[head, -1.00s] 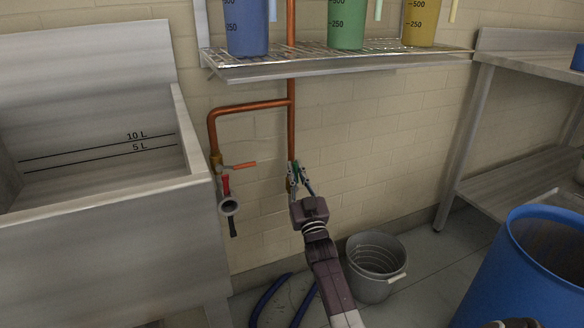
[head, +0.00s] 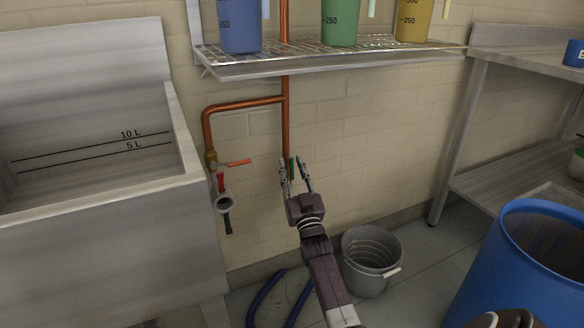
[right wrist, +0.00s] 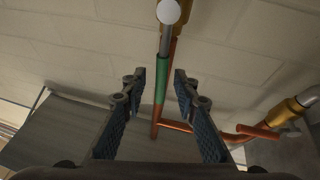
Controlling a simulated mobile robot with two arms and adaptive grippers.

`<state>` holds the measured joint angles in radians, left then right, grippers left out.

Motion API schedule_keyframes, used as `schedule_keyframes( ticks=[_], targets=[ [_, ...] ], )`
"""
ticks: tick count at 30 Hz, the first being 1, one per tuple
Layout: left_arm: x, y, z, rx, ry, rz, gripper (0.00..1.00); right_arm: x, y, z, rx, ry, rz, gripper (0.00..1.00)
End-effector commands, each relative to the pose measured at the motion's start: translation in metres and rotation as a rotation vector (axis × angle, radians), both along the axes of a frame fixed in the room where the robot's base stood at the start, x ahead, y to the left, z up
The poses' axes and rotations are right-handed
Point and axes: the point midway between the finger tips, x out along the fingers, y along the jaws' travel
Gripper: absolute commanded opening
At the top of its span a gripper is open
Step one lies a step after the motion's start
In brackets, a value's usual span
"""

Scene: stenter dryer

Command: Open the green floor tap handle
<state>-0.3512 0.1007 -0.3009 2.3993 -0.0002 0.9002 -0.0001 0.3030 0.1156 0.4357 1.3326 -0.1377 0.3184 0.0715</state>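The green tap handle (head: 291,168) stands upright at the lower end of the vertical copper pipe, low on the wall. In the right wrist view the handle (right wrist: 162,80) runs roughly in line with the pipe. My right gripper (head: 296,174) is open, with one finger on each side of the handle. In the right wrist view, gaps show between the handle and both fingers of this gripper (right wrist: 160,80). The tap body is mostly hidden behind the gripper in the head view. My left gripper is not in view.
A wire shelf (head: 330,58) with jugs hangs above. A grey bucket (head: 370,262) and a blue barrel (head: 490,265) stand at right.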

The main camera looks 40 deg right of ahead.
Motion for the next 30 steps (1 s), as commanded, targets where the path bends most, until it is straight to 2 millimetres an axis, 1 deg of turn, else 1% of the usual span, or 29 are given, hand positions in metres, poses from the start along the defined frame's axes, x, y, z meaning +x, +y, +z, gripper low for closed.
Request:
schedule_keyframes(
  ticks=[4,7,11,15,21,25,30],
  targets=[
    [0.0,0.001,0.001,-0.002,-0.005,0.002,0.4,-0.004,0.002,-0.002,0.0,0.0,0.001,0.28],
    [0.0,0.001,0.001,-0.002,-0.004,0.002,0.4,-0.014,0.006,-0.008,0.0,0.002,0.0,0.28],
    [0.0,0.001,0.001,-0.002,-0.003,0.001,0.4,-0.036,0.016,-0.018,0.0,0.003,0.0,0.28],
    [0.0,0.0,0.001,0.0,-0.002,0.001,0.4,-0.062,0.027,-0.03,0.002,0.004,0.0,0.28],
    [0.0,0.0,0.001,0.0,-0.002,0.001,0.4,-0.09,0.039,-0.043,0.0,0.003,-0.001,0.28],
    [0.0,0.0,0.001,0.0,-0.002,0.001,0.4,-0.099,0.043,-0.046,0.0,0.0,0.0,0.28],
    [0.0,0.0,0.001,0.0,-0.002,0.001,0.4,-0.102,0.044,-0.047,0.0,0.0,-0.001,0.28]
  ],
)
